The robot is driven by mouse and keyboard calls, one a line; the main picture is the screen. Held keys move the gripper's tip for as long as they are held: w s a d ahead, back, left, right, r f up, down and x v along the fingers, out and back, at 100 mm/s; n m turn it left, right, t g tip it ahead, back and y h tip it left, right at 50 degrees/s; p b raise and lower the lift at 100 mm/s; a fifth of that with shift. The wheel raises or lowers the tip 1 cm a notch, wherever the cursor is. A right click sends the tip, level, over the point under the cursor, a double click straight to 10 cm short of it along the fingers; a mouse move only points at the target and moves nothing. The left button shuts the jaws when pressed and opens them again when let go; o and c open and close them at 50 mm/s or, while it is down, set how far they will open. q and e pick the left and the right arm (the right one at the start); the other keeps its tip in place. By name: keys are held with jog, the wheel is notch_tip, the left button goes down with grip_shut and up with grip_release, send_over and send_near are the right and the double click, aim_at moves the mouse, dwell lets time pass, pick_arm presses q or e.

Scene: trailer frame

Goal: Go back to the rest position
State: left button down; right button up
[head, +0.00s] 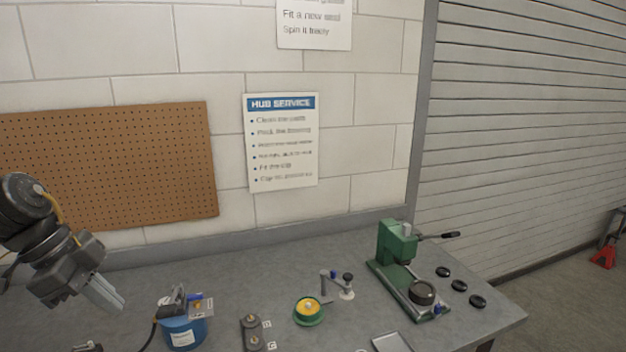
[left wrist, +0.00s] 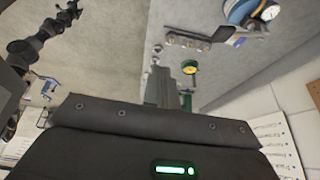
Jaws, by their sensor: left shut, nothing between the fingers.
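My left gripper (head: 108,297) is at the left of the head view, raised above the left part of the grey bench, with its fingers together and nothing between them. Its fingers also show in the left wrist view (left wrist: 163,90), seen over the dark gripper body. It is apart from everything on the bench. My right gripper is not seen in the head view.
The grey workbench (head: 270,270) carries a blue canister (head: 183,334), a green dish with a yellow top (head: 309,310), a small stand (head: 326,285), a green press (head: 395,245) and several black discs (head: 459,286). A pegboard (head: 110,165) hangs behind my left gripper.

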pick_arm(q)
jog(key=a+f+n+t+y, duration=0.1)
jog(key=a+f+n+t, duration=0.3)
jog(key=f, duration=0.7)
jog(key=a+f+n+t, duration=0.2)
jog(key=a+f+t, duration=0.3)
jog(key=f, duration=0.6)
jog(key=s+d+f+n+g+y, duration=0.2)
jog(key=s+d+f+n+y, duration=0.35)
jog(key=s+f, duration=0.5)
jog(key=s+d+f+n+g+h, duration=0.15)
jog(key=s+d+f+g, duration=0.35)
jog(key=s+d, duration=0.6)
notch_tip(320, 180, down, 29)
jog(key=w+d+g+b, duration=0.1)
jog(key=b, duration=0.4)
jog(key=s+a+f+g+b, duration=0.1)
jog(key=s+f+b, duration=0.1)
jog(key=s+f, duration=0.6)
jog(key=s+a+f+m+b, duration=0.1)
jog(key=s+a+f+b, duration=0.1)
jog(key=s+f, duration=0.7)
notch_tip(320, 180, down, 6)
jog(key=shift+s+f+g+b, duration=0.1)
jog(key=shift+s+g+b, duration=0.05)
jog(key=shift+g+b, duration=0.3)
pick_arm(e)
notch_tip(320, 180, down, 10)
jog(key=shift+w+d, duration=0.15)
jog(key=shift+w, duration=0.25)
